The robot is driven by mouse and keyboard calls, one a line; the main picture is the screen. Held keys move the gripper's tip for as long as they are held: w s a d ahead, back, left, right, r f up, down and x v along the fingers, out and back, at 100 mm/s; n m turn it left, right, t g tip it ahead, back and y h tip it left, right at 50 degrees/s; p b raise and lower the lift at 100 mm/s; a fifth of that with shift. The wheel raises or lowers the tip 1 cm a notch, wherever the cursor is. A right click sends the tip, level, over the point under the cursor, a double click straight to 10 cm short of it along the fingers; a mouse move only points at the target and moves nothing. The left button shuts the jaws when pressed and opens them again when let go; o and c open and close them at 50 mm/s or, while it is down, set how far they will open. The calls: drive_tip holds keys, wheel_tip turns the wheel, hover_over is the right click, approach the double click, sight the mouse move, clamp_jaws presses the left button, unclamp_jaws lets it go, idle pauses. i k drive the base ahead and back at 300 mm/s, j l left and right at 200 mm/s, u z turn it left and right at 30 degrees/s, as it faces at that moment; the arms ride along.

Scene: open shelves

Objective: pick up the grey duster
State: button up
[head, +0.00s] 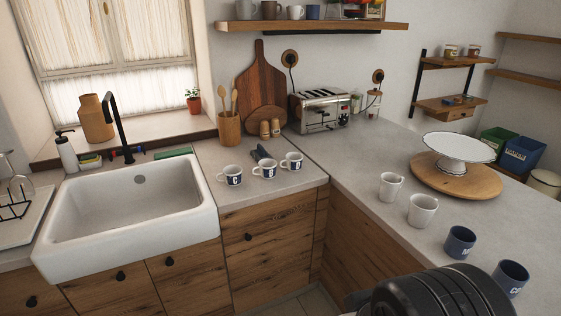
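I cannot clearly make out a grey duster. A small dark blue-grey item (262,151) lies on the counter behind the lettered white mugs and is partly hidden by them. It is too small to tell whether it is the duster. My gripper is not in view. Only a black ribbed part of my arm shows at the bottom right, far from that item.
Three white mugs (265,170) stand in front of the item. A white sink (130,220) is at left. A toaster (322,108) and wooden utensil pot (229,127) stand behind. White and blue cups and a cake stand (460,148) occupy the right counter.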

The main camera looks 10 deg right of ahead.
sight(258, 153)
drive_tip(key=i+z, duration=0.15)
drive_tip(key=z, duration=0.4)
drive_tip(key=i+j+z, duration=0.35)
drive_tip(key=i+j, duration=0.35)
drive_tip(key=i, duration=0.3)
drive_tip(key=i+j+z, duration=0.3)
drive_tip(key=i+j, duration=0.65)
